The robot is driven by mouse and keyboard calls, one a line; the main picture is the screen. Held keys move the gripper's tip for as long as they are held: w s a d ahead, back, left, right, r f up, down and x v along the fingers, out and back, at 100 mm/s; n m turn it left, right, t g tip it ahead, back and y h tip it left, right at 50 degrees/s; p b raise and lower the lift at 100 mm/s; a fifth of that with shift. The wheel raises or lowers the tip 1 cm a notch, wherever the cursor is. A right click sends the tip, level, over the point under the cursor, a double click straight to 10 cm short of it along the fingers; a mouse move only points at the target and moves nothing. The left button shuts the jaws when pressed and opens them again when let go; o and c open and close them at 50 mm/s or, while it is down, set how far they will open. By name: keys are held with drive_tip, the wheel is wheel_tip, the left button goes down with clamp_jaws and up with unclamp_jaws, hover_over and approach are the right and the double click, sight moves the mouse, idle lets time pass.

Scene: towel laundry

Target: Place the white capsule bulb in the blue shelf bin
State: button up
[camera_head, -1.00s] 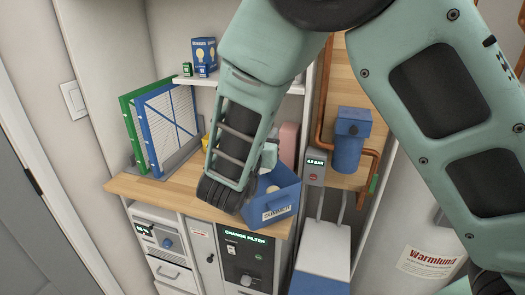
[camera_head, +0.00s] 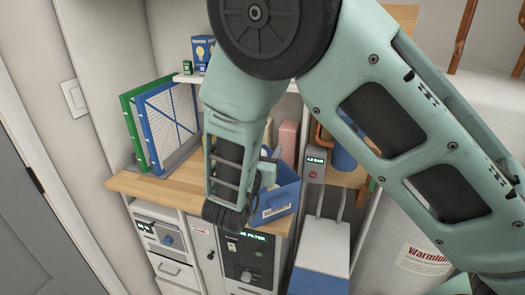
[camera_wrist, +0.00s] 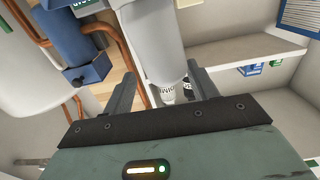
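The blue shelf bin (camera_head: 284,196), with a white label on its front, stands at the front right of the wooden counter in the head view. My gripper (camera_head: 274,158) is just above and behind its left side, partly hidden by my forearm. In the wrist view, my gripper's two fingers (camera_wrist: 162,70) stand apart on either side of a pale, rounded white capsule bulb (camera_wrist: 152,40). Its narrower printed end lies between them, and its body runs out of the top of the picture. The bin's inside is mostly hidden.
A blue filter housing (camera_head: 344,150) and copper pipes are right of the bin. Blue and green framed filters (camera_head: 170,125) stand at the left of the counter (camera_head: 150,188). A pink box (camera_head: 288,140) is behind the bin. Small boxes sit on the shelf above.

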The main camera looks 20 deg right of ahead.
drive_tip(key=shift+r, duration=0.2)
drive_tip(key=s+a+f+n+g+y+b, duration=0.25)
drive_tip(key=s+a+n+g+y, duration=0.5)
drive_tip(key=s+a+y, duration=0.9)
drive_tip(key=s+d+n+g+h, duration=0.5)
drive_tip(key=s+d+n+g, duration=0.2)
drive_tip(key=s+d, duration=0.4)
drive_tip(key=s, duration=0.4)
drive_tip(key=shift+s+d+b, duration=0.15)
drive_tip(key=shift+d+b, duration=0.15)
drive_tip(key=shift+d, duration=0.1)
